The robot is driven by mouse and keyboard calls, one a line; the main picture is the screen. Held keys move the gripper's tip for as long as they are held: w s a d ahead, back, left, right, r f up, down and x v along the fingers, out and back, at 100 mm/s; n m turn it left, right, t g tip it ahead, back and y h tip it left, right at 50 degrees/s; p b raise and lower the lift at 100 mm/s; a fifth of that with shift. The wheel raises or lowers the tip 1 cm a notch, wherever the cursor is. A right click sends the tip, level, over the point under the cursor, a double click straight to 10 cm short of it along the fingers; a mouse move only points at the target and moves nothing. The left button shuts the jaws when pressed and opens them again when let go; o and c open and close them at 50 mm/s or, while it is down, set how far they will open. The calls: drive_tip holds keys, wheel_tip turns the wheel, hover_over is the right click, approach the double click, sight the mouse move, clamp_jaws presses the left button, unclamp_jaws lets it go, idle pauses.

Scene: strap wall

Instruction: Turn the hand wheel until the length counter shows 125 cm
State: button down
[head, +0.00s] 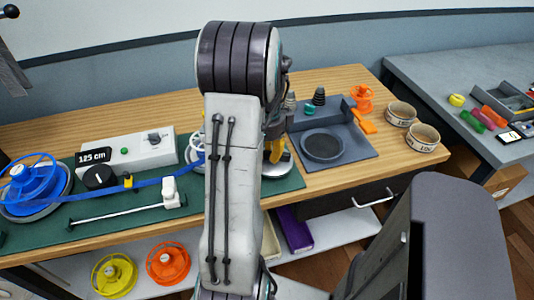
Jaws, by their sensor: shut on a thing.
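The length counter (94,156) is a black display on a white box and reads 125 cm. A blue strap (120,188) runs from the blue reel (34,184) at the left across the green mat to a pale reel (196,152), partly hidden behind my arm. My gripper (274,128) shows only in part at the right edge of my arm, over a round grey and yellow part that seems to be the hand wheel (284,162). It is shut there. Its fingertips and most of the wheel are hidden.
A grey tray (362,145) with a round dish stands right of my arm, with orange parts (362,98) behind it. Two pale tape rings (422,136) sit at the bench's right end. Yellow and orange reels (168,263) lie on the shelf below. A grey side table (440,75) holds small items.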

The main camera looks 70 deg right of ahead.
drive_tip(key=shift+f, duration=0.1)
idle(0.3)
drive_tip(key=c, duration=1)
unclamp_jaws()
wheel_tip(320, 180, up, 12)
drive_tip(key=shift+r, duration=0.1)
